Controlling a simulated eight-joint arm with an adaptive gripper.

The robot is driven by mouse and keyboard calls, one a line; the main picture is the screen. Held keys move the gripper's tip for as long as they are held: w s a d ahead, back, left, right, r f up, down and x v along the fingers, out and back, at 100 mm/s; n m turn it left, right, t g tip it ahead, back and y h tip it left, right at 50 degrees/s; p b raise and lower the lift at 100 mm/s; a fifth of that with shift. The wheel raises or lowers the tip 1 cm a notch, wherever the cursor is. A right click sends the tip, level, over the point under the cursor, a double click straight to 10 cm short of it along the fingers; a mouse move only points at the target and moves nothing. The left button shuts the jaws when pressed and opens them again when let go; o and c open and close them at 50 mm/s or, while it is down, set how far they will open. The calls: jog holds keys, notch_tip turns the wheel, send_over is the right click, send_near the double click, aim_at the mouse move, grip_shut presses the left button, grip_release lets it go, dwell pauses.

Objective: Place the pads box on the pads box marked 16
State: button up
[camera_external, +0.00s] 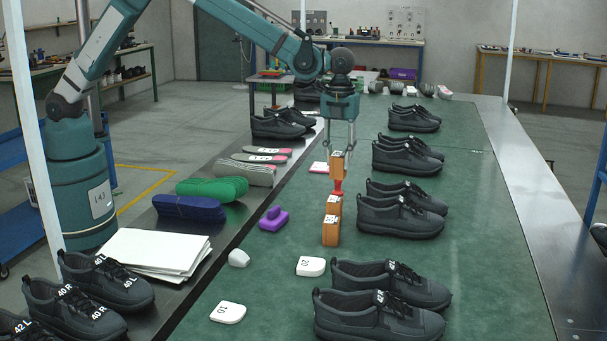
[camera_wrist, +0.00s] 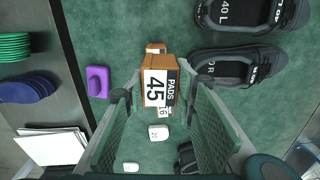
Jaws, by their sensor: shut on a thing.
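My gripper (camera_external: 338,152) is shut on an orange pads box (camera_external: 336,166), held upright above the green table. In the wrist view this pads box (camera_wrist: 158,86) shows a white label reading PADS 45.
A small red object (camera_external: 338,188) shows just below the held box. Black shoes (camera_external: 400,214) stand in a row to the right. A purple piece (camera_external: 273,219) and white pads (camera_external: 310,266) lie to the left and front.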

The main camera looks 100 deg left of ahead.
notch_tip(320, 180, up, 3)
jog(key=p, duration=0.2)
send_over(332, 220)
jog(key=shift+s+f, duration=0.1)
jog(key=shift+f, duration=0.05)
jog(key=shift+f, duration=0.1)
notch_tip(332, 220, down, 6)
dwell(0.4)
jog(key=shift+f, duration=1.9)
jog(key=shift+f, duration=0.2)
jog(key=o, duration=0.9)
